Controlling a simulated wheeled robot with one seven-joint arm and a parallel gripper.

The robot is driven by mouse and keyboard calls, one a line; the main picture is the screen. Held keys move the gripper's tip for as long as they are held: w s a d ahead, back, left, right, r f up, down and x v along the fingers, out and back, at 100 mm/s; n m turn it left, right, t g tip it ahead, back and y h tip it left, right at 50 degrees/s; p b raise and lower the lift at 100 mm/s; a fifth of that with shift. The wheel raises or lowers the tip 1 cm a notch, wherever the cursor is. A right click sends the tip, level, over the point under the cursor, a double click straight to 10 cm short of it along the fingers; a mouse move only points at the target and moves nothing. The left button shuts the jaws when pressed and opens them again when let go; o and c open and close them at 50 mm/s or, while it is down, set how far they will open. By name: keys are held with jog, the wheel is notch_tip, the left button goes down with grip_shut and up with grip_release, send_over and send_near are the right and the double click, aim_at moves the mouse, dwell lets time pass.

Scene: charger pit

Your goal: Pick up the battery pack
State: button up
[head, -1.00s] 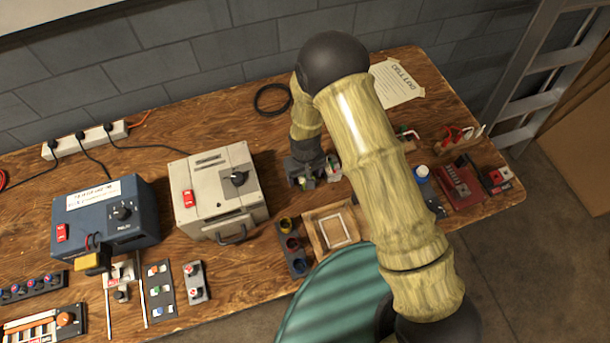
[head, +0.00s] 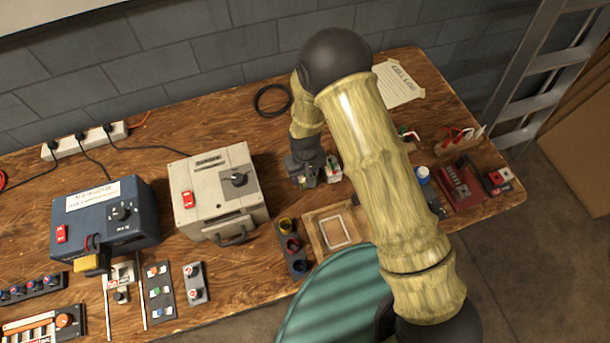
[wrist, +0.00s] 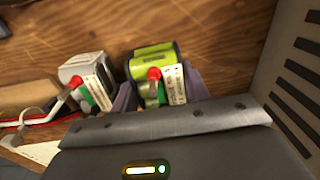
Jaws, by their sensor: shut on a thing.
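The battery pack with green cells (wrist: 152,62), a red cap and a white label strip sits between the two fingers of my gripper (wrist: 160,92) in the wrist view. The fingers are shut on its sides. A second pack (wrist: 86,70), grey-white with a similar red cap and green part, stands beside it on the left, apart from the fingers. In the head view my gripper (head: 304,178) is low over the bench, right of the beige charger, and partly hides the green pack. The second pack (head: 332,169) shows just to its right. I cannot tell whether the held pack touches the bench.
The beige charger (head: 215,190) stands left of my gripper, with a blue charger (head: 105,222) farther left. A wooden tray (head: 315,212) and a strip of coloured cups (head: 291,243) lie in front. Bare bench and a black cable loop (head: 272,100) are behind.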

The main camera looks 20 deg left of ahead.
notch_tip(320, 180, up, 9)
jog(key=shift+r+b, duration=0.1)
jog(key=shift+b, duration=0.45)
dwell(0.4)
